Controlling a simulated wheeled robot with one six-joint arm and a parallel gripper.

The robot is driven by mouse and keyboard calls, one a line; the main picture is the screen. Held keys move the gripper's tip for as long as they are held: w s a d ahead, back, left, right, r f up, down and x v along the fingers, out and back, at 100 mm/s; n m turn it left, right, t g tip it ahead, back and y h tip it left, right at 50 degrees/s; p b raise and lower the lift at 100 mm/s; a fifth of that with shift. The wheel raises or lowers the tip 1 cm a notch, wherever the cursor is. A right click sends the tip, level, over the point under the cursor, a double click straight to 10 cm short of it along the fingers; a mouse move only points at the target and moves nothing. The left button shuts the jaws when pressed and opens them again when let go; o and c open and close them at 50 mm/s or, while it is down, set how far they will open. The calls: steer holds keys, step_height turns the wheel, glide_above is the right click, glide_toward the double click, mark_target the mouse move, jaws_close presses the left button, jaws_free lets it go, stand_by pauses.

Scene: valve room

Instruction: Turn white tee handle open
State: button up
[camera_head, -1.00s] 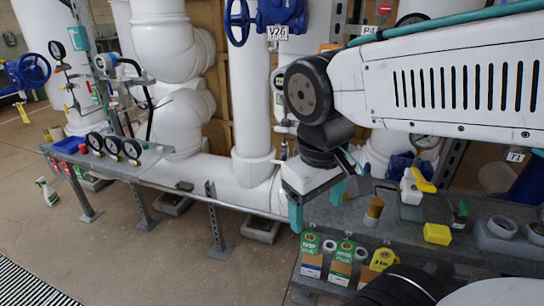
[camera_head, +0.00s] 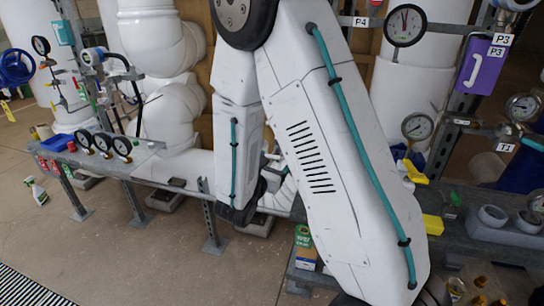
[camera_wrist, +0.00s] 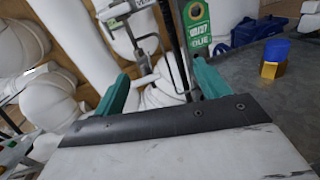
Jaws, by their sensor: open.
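In the wrist view, my gripper (camera_wrist: 161,73) is open, its two teal fingers spread apart with nothing visibly clamped between them. A short white bar (camera_wrist: 147,79), which looks like the white tee handle, shows between the fingertips, nearer the left finger. Thin metal rods stand just right of it. I cannot tell whether the fingers touch the bar or how it is turned. In the head view, my arm covers the middle of the scene and hides the gripper's fingers. The tee handle cannot be made out there.
A green and white tag (camera_wrist: 196,24) hangs near the right finger. Large white pipes (camera_head: 165,75) stand behind my arm. A bench on the left holds several gauges (camera_head: 103,143); a yellow handle (camera_head: 413,172) and a yellow block (camera_head: 433,224) lie right. Open floor is at front left.

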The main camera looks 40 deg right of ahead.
mark_target(271, 157)
steer(key=w+d+f+n, duration=0.1)
steer(key=w, duration=0.1)
steer(key=w+d+f+t+y, duration=0.1)
steer(key=w+d, duration=0.1)
steer(key=w+d+f+n+t, duration=0.1)
steer(key=w, duration=0.1)
steer(key=shift+w+d+n, duration=0.15)
steer(key=shift+w+n, duration=0.15)
steer(key=shift+w, duration=0.1)
steer(key=c, duration=1)
